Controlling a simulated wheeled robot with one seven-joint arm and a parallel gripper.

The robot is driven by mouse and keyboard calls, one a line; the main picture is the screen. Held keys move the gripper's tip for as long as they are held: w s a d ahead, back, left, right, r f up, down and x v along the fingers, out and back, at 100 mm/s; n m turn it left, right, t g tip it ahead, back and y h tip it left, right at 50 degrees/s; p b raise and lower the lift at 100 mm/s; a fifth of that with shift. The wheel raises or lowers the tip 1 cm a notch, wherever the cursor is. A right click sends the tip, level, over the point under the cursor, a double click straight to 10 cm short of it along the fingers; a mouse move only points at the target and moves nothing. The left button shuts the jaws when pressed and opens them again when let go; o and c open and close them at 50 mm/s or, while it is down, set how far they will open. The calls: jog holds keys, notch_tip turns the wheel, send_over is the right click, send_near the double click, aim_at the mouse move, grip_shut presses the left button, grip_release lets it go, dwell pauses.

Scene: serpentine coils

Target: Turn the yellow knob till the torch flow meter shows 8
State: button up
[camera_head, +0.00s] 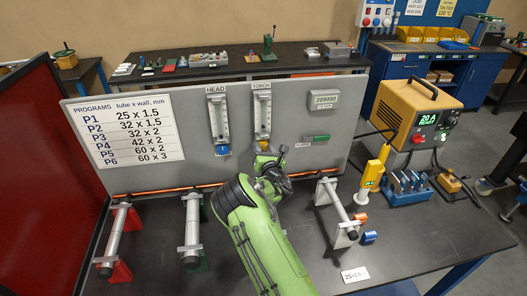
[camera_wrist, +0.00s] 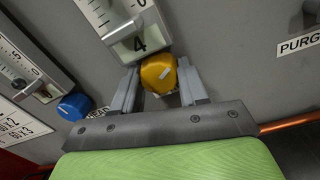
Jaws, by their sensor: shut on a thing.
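The yellow knob (camera_wrist: 159,73) sits below the torch flow meter on the grey panel. My gripper (camera_wrist: 158,82) has one finger on each side of it and is shut on it. The plate at the foot of the torch flow meter (camera_wrist: 138,42) shows a 4 in the wrist view. The whole meter (camera_head: 262,110), labelled TORCH, shows in the head view, but its reading is too small to make out there.
The HEAD flow meter (camera_head: 219,118) with its blue knob (camera_wrist: 73,105) is to the left. A PURGE label (camera_wrist: 299,44) is to the right. A counter display (camera_head: 324,100) and a green handle (camera_head: 316,138) are right of the meters. Tube stands (camera_head: 341,209) stand in front of the panel.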

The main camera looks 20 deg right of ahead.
jog(key=o, duration=1.1)
jog(key=shift+c, duration=0.2)
jog(key=s+a+b, duration=0.2)
jog(key=s+b, duration=0.6)
jog(key=s, duration=0.7)
jog(key=shift+s+a, duration=0.25)
jog(key=shift+a, duration=0.05)
jog(key=shift+f, duration=0.1)
jog(key=shift+c, duration=0.3)
